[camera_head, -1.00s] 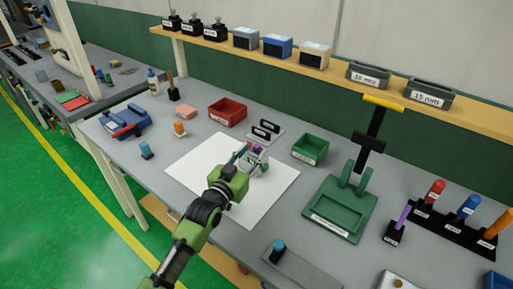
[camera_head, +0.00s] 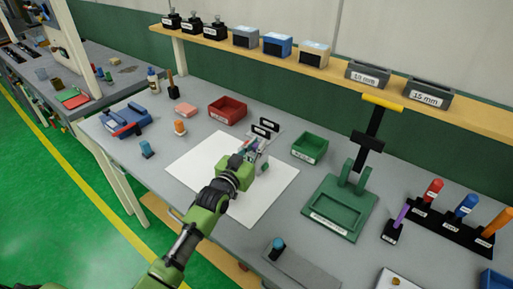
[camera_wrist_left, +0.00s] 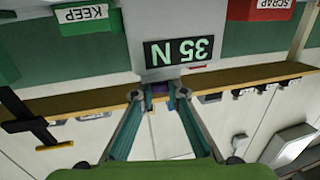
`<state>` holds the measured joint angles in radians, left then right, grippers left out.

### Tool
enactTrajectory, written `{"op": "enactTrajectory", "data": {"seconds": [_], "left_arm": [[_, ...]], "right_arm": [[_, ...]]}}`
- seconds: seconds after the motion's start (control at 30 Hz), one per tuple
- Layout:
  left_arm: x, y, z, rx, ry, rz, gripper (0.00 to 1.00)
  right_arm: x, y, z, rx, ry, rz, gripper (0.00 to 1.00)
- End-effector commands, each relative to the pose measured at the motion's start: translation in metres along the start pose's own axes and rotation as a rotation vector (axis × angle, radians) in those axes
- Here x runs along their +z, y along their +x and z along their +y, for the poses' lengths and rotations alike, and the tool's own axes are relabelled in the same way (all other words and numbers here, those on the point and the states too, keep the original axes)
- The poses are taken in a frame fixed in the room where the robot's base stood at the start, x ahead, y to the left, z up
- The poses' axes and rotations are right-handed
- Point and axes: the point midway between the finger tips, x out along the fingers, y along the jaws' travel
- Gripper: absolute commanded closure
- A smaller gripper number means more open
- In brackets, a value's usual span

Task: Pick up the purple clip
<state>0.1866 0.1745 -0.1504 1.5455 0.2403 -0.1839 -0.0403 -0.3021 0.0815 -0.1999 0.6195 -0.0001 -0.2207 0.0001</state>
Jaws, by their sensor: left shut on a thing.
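My left gripper (camera_head: 253,149) is at the far part of the white sheet (camera_head: 212,160), in front of the grey fixture with black labels (camera_head: 265,129). Most of the clip is hidden by the fingers. Behind it, the grey fixture with a "35 N" label (camera_wrist_left: 177,52) stands very near; I cannot tell whether the clip touches it. My right gripper is not in view.
A red bin (camera_head: 227,109) stands left of the fixture and a green bin (camera_head: 310,148) right of it. A green press-like stand (camera_head: 340,208) is farther right. A wooden shelf (camera_head: 345,75) spans the back. The near white sheet is clear.

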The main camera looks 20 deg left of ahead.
Motion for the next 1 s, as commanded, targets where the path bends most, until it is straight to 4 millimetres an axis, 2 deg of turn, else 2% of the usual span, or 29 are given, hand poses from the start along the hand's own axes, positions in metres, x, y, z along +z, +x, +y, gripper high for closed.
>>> {"op": "enactTrajectory", "data": {"seconds": [0.27,0.47,0.57,0.8,1.0], "left_arm": [[-0.007,0.0,0.0,0.0,0.0,0.003,0.97],[-0.031,-0.001,0.0,-0.001,0.0,0.007,0.97],[-0.044,-0.015,-0.002,-0.001,0.002,0.003,0.97],[-0.089,-0.056,-0.007,0.0,0.004,0.005,0.97],[-0.103,-0.098,-0.013,0.0,0.002,0.001,0.97]], "right_arm": [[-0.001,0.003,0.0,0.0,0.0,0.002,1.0],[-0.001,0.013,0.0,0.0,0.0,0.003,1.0],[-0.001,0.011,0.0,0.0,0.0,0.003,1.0],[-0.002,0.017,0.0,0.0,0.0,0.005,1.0],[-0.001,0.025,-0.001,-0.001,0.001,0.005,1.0]]}}
